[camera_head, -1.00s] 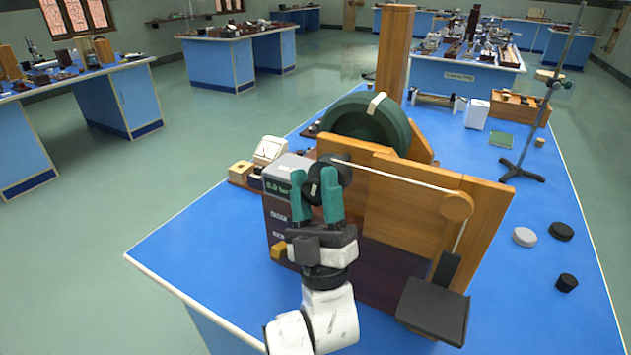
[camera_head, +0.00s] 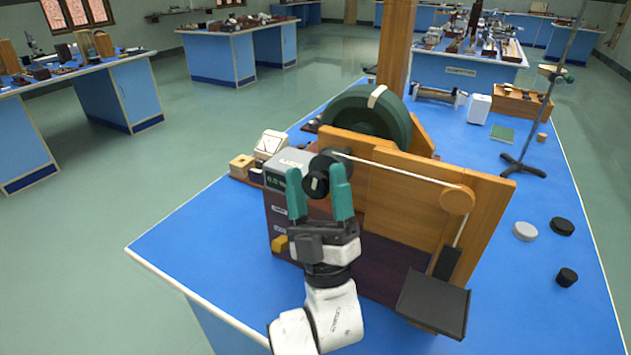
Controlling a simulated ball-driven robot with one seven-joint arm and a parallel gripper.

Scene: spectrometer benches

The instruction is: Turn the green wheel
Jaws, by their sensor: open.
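The large dark green wheel (camera_head: 362,120) stands upright behind a wooden panel (camera_head: 405,180), which hides its lower part. A pale mark (camera_head: 377,96) sits near the top of its rim. In front of the panel are a black hub (camera_head: 333,163) and a black crank knob (camera_head: 316,184). My gripper (camera_head: 318,185) has teal fingers and is open. Its fingers stand apart on either side of the knob, one to the left and one to the right. I cannot tell whether either finger touches the knob.
A grey meter box (camera_head: 287,165) stands close left of my gripper. A cord (camera_head: 405,176) runs from the hub to a wooden pulley (camera_head: 457,200), near a dark platform (camera_head: 432,304). Black and grey discs (camera_head: 525,232) lie at right. The blue bench (camera_head: 190,245) is clear at front left.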

